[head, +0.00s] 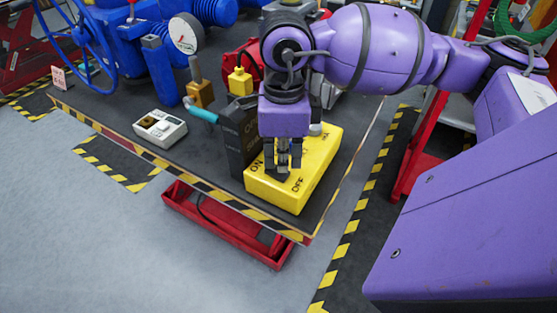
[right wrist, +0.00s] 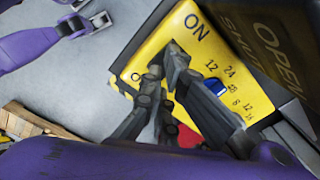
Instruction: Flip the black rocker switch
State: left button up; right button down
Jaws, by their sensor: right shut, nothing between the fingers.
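The yellow control box (head: 315,170) sits at the near right corner of the table, with ON and OFF marked on top. It fills the middle of the right wrist view (right wrist: 150,60). My right gripper (head: 283,172) points down over the box's near left part, between the ON and OFF marks, shut and empty. Its fingertips (right wrist: 168,62) are close to the box top below ON; I cannot tell whether they touch. The black rocker switch is hidden or cannot be told from the dark fingers. A purple arm end, probably my left gripper (right wrist: 88,20), shows small at the upper left.
A dark block marked OPEN and SHUT (head: 240,135) stands left of the box. The box carries a blue knob (right wrist: 216,86) and a red part (right wrist: 188,137). A white device (head: 160,128) and blue valve machinery (head: 160,70) lie further left. Striped tape edges the table.

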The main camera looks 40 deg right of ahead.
aim_at(283, 174)
jog(key=shift+r+p, duration=1.15)
jog(key=shift+r, duration=1.65)
pick_arm(q)
jog(key=w+r, duration=0.2)
jog(key=r, duration=0.1)
jog(key=shift+r+t, duration=0.15)
jog(key=shift+t, duration=0.15)
